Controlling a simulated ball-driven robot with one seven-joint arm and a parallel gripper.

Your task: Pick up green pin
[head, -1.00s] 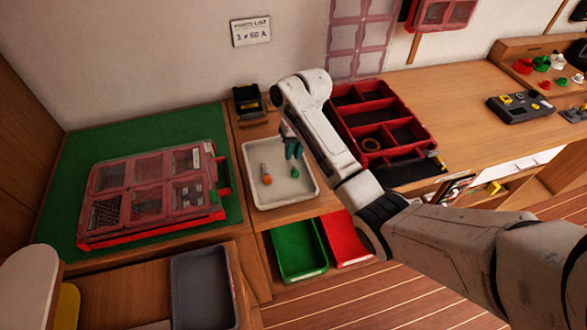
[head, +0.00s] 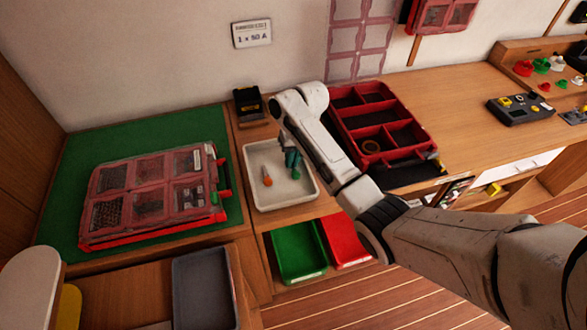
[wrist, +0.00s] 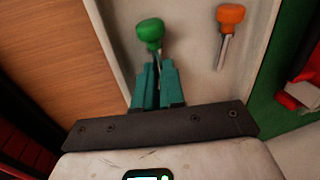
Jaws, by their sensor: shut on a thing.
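The green pin (wrist: 150,32) has a rounded green head and a thin metal shank, and shows in the wrist view between the teal fingertips of my gripper (wrist: 156,78). The fingers are shut on its shank, with the head beyond the tips. Whether the pin touches the tray floor is not clear. An orange-headed pin (wrist: 230,18) lies apart in the tray; it also shows in the head view (head: 267,182).
A red compartment box (head: 408,163) stands right of the tray, and a closed red organiser case (head: 155,195) lies on the green mat (head: 75,160) at left. Green (head: 300,275) and red (head: 345,248) bins are below. A small black box (head: 249,103) stands behind the tray.

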